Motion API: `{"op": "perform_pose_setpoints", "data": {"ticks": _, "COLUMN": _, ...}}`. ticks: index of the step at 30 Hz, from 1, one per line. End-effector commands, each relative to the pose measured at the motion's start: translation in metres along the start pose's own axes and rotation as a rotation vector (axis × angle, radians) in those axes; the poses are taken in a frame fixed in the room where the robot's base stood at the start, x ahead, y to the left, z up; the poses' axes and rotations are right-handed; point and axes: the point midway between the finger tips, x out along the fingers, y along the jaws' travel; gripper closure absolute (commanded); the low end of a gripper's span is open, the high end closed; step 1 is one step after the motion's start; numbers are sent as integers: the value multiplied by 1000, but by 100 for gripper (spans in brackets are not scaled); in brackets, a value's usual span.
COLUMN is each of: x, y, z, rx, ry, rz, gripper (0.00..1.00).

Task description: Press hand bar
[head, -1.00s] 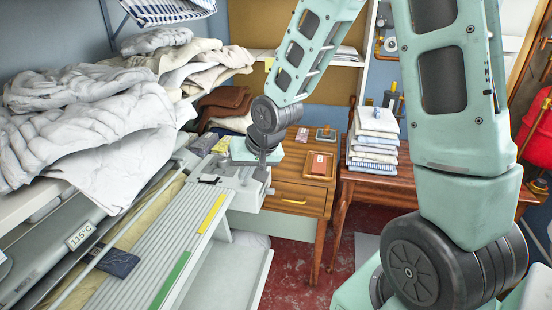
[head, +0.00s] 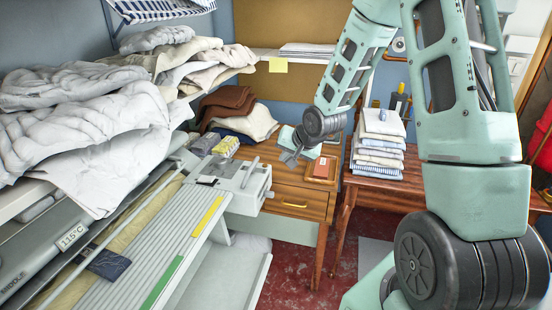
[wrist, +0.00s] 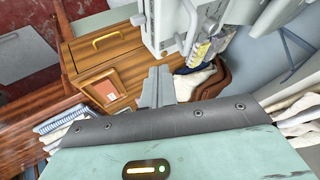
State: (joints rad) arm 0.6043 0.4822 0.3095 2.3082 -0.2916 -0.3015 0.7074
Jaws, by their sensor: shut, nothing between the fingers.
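The rotary ironer (head: 150,268) stands at the lower left in the head view, with a ribbed grey table and a padded roll (head: 75,290). A long thin light bar (head: 110,233) runs along the roll; I cannot tell for sure whether it is the hand bar. The ironer's end housing (head: 238,180) also shows in the wrist view (wrist: 165,28). My gripper (head: 288,158) is shut and empty, to the right of this housing and apart from it, above the wooden cabinet. Its fingers (wrist: 157,87) point toward the cabinet and housing in the wrist view.
White linen (head: 90,120) is heaped on the left. The wooden cabinet (head: 290,192) holds a small framed tray (head: 322,172). Folded cloths (head: 378,145) are stacked on a table at right. Brown and cream cloths (head: 245,120) lie behind. Red floor shows between the furniture.

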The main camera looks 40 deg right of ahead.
Motion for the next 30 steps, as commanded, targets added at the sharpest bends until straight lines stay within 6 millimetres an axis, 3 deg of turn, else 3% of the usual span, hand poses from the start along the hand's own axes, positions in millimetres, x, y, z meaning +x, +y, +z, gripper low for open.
{"op": "perform_pose_setpoints", "data": {"ticks": 15, "x": 89, "y": -1, "z": 1, "rx": -1, "ry": -2, "rz": 1, "gripper": 100}}
{"op": "perform_pose_setpoints", "data": {"ticks": 21, "x": 97, "y": -28, "z": -3, "rx": -5, "ry": -1, "rz": -1, "gripper": 100}}
{"op": "perform_pose_setpoints", "data": {"ticks": 30, "x": 103, "y": -38, "z": -4, "rx": -1, "ry": 1, "rz": 1, "gripper": 100}}
